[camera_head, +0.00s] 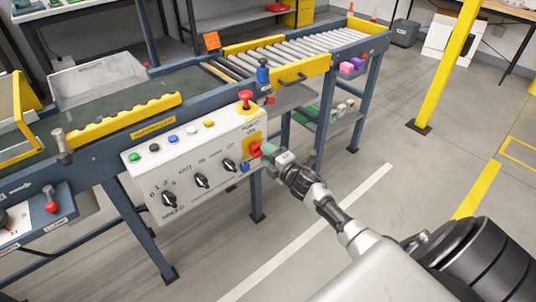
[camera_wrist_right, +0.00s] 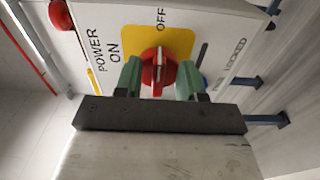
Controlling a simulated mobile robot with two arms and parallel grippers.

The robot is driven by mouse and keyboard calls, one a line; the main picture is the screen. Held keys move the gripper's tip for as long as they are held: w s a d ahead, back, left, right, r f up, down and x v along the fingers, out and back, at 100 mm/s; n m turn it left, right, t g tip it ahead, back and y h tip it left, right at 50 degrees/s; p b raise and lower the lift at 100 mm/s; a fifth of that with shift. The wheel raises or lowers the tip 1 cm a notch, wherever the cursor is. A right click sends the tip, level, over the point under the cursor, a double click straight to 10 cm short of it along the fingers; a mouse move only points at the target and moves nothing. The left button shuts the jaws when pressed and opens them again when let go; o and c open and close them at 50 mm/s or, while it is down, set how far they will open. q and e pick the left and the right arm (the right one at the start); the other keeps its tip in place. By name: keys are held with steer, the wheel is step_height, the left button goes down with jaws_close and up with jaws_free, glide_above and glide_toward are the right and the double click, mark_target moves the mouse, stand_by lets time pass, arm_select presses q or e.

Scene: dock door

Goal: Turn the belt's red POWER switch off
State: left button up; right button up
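The red POWER switch (camera_head: 255,149) is on the right end of the white sloped control panel (camera_head: 185,190). In the right wrist view the switch (camera_wrist_right: 158,72) sits on a yellow plate (camera_wrist_right: 185,42). Its white mark points up in that view, toward the word OFF; ON is to the left. My right gripper (camera_head: 268,150) is at the switch. In the wrist view its two green fingertips (camera_wrist_right: 160,78) stand on either side of the knob, spread apart wider than its narrow raised bar. Whether they touch the knob is hard to tell. My left gripper is not in view.
A red mushroom button (camera_head: 245,97) stands on top of the panel near the switch. A blue knob (camera_head: 245,167) is just below it. Several black dials and coloured buttons lie to the left. The roller conveyor (camera_head: 310,45) runs behind. The floor on the right is clear.

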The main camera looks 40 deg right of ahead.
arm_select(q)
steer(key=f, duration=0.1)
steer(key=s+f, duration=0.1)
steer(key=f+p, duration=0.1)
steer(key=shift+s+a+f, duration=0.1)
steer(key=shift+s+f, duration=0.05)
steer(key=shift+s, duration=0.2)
arm_select(e)
steer(key=s, duration=1)
steer(key=shift+s+d, duration=0.4)
